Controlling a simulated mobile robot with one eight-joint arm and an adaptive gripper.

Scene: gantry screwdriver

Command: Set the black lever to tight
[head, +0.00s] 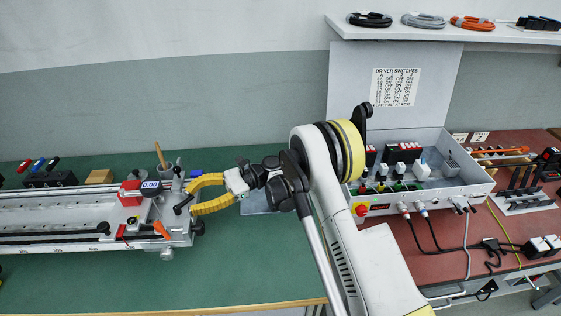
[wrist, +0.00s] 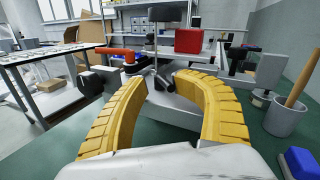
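The black lever (head: 183,204) sits at the right end of the grey gantry rail in the head view. In the wrist view the black lever (wrist: 163,79) shows between and just beyond my fingertips; I cannot tell whether they touch it. My gripper (head: 191,200) has yellow curved fingers and reaches in from the right. In the wrist view my gripper (wrist: 164,86) is open, with a gap between its tips. No tight marking is readable.
An orange lever (head: 162,229) is at the rail's front. A red block (head: 130,193) and a display reading 0.00 (head: 151,187) are just left. A grey cup (head: 165,171) with a wooden handle stands behind. The green table front (head: 100,285) is clear.

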